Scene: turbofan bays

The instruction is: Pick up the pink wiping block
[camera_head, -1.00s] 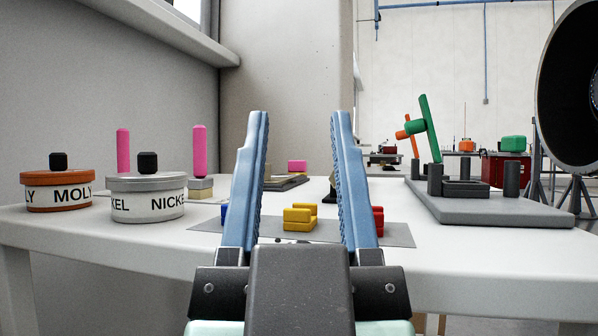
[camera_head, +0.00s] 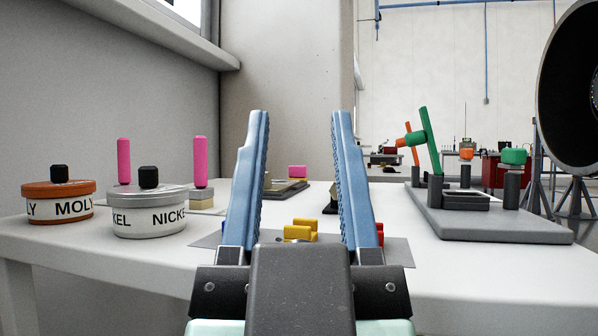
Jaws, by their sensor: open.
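Two labelled tins (camera_head: 58,203) (camera_head: 148,212) stand at the left, with pink upright rods (camera_head: 200,162) behind. A yellow block (camera_head: 301,231) lies on a grey mat (camera_head: 396,248), partly hidden by my gripper. A grey fixture (camera_head: 480,225) with green and orange parts stands right.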

